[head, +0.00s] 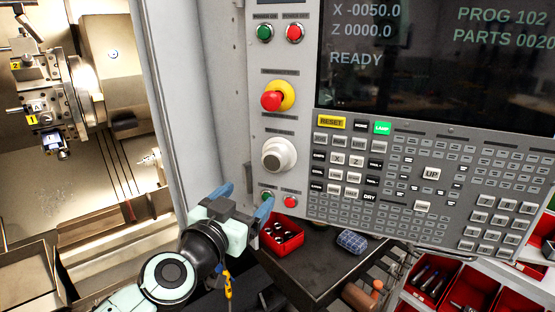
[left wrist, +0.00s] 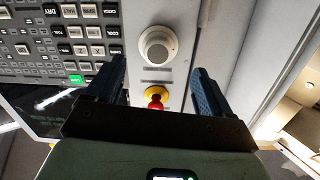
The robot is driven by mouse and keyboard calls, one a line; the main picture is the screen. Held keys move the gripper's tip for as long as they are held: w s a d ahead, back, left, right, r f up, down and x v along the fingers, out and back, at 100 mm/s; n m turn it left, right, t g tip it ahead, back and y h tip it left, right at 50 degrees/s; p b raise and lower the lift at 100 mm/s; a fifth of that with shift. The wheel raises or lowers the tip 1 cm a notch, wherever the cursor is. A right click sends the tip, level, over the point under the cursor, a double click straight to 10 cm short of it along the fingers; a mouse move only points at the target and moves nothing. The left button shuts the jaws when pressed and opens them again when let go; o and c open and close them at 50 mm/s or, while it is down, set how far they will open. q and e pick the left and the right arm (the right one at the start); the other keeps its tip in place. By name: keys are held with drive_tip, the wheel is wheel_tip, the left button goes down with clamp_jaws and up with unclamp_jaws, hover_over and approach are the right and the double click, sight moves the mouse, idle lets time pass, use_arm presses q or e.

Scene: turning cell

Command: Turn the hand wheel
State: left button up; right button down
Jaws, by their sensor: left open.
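The hand wheel (head: 279,154) is a round, pale grey and white knob on the grey control panel, below the red and yellow emergency stop. It also shows in the left wrist view (left wrist: 157,46), past the fingertips and roughly centred between them. My left gripper (head: 246,196) is open and empty, with blue fingers. In the head view it is below and left of the wheel, apart from it. The fingers (left wrist: 160,66) also show in the left wrist view. My right gripper is not in view.
The emergency stop (head: 272,100) and small green and red buttons (head: 290,202) sit close to the wheel. The keypad (head: 420,180) and screen (head: 440,60) are to its right. A red bin (head: 284,247) stands on the dark shelf below. The open lathe chamber is at left.

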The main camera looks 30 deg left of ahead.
sight(272, 163)
use_arm(q)
drive_tip(key=w, duration=0.4)
drive_tip(key=w+r, duration=0.1)
drive_tip(key=w, duration=0.3)
drive_tip(key=w+a+r, duration=0.1)
drive_tip(key=w, duration=0.3)
drive_tip(key=shift+w, duration=0.2)
drive_tip(key=shift+s, duration=0.1)
drive_tip(key=c, duration=1.1)
drive_tip(key=shift+o, duration=0.2)
